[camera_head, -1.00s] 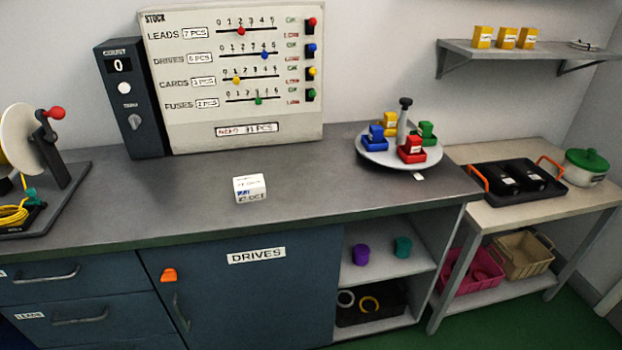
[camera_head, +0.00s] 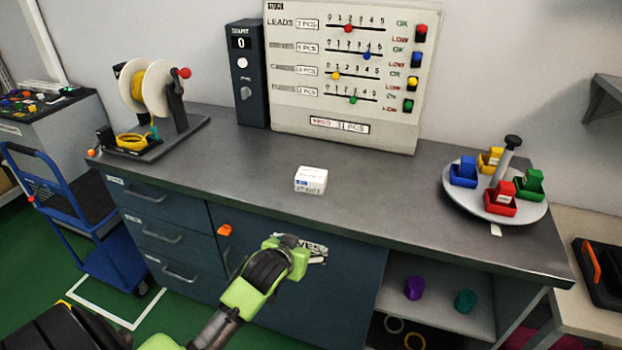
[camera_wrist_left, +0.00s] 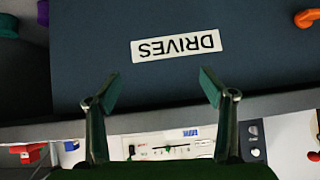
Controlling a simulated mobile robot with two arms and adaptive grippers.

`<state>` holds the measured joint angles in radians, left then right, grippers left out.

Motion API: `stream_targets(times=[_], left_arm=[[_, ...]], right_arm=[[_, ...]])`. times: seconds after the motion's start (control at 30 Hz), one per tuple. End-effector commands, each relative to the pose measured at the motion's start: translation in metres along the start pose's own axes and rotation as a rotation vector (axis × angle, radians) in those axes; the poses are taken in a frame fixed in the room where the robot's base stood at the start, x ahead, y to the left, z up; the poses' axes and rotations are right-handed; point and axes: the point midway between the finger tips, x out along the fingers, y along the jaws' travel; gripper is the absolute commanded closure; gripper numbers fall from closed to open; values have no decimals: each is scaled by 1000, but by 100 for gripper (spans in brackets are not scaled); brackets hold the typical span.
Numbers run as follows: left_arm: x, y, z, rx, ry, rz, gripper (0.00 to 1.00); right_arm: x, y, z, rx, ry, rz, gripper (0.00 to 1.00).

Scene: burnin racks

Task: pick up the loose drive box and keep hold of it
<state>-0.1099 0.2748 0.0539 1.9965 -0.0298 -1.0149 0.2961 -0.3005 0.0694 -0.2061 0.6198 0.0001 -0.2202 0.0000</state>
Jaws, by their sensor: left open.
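The loose drive box is a small white carton (camera_head: 311,180) with a blue mark and printed text. It sits on the grey counter (camera_head: 400,195), clear of other things. My left gripper (camera_head: 298,252) is in front of the DRIVES cabinet door, below the counter's front edge, partly covering the door label. It is apart from the box. In the left wrist view the open, empty fingers (camera_wrist_left: 160,88) point at the door below its upside-down label (camera_wrist_left: 176,46). A white patch with a blue mark shows low between them; I cannot tell if it is the box. My right gripper is not in view.
The stock panel (camera_head: 345,110) stands behind the box. A wire spool stand (camera_head: 165,115) is at the left, and a round tray with coloured bins (camera_head: 520,215) at the right. The counter around the box is bare. A blue cart (camera_head: 110,250) stands at the left.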

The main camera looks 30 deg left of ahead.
Motion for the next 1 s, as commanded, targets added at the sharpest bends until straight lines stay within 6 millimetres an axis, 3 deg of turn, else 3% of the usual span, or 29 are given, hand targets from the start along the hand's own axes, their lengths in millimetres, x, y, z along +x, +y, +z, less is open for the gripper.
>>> stream_targets(times=[0.03, 0.1, 0.2, 0.3, 0.47, 0.8, 1.0], left_arm=[[-19, -4, -29, -13, 44, -6, 25], [-39, -8, -55, -31, 87, -13, 25], [-53, -24, -103, -75, 181, -33, 25], [-62, -31, -127, -100, 231, -41, 25], [-56, -36, -141, -112, 254, -45, 25], [0, -39, -155, -111, 252, -44, 25], [15, -40, -159, -111, 253, -44, 25]], right_arm=[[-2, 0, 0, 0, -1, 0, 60], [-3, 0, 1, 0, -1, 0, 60], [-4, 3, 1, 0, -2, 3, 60], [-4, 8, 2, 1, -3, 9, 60], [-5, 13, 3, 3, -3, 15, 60], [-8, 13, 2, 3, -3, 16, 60], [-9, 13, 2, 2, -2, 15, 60]])
